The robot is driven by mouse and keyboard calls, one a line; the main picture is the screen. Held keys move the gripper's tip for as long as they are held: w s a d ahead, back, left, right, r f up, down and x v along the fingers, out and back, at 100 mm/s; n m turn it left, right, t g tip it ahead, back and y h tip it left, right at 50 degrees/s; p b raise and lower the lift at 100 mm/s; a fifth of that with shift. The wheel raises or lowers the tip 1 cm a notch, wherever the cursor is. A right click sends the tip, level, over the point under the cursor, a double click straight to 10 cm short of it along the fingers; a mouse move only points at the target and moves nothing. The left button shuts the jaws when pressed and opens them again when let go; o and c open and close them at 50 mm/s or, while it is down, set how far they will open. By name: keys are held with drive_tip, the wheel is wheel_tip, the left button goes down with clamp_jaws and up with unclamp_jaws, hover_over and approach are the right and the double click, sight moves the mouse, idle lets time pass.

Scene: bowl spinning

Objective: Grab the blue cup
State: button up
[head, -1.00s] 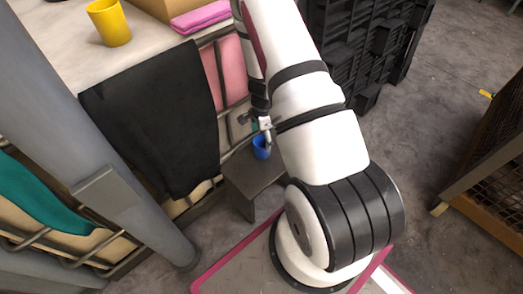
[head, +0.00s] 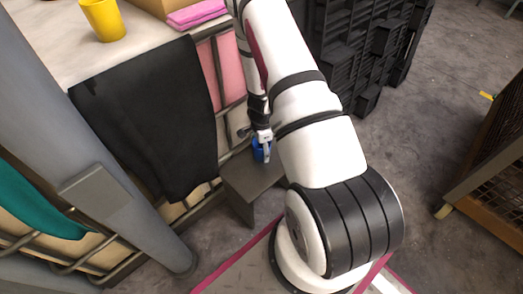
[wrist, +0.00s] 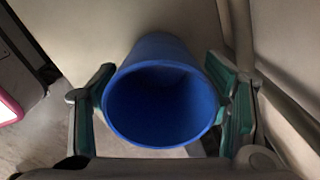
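The blue cup (head: 257,151) is on the small dark bench in the head view, partly hidden by my gripper (head: 263,145). In the wrist view the blue cup (wrist: 162,98) fills the middle, with its open mouth facing the camera. The fingers of my gripper (wrist: 165,100) are spread wide, one on each side of the cup, with green pads facing it. The pads are very close to the cup wall; I cannot tell whether they touch it.
The dark bench (head: 245,185) stands beside the wire-sided table with a black cloth (head: 150,115). A yellow cup (head: 103,20) and pink folded cloth (head: 196,14) are on the tabletop. Black crates (head: 370,45) stand behind my arm. A grey post (head: 90,150) is at left.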

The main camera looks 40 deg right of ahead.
drive_tip(key=c, duration=0.9)
drive_tip(key=shift+o, duration=0.2)
drive_tip(key=shift+r, duration=0.15)
drive_tip(key=shift+r+p, duration=0.95)
drive_tip(key=shift+r, duration=0.8)
drive_tip(key=s+a+r+p, duration=0.1)
drive_tip(key=s+a, duration=0.1)
drive_tip(key=s, duration=1.3)
drive_tip(key=shift+s+a, duration=0.3)
drive_tip(key=shift+s, duration=0.05)
drive_tip(key=shift+r, duration=0.1)
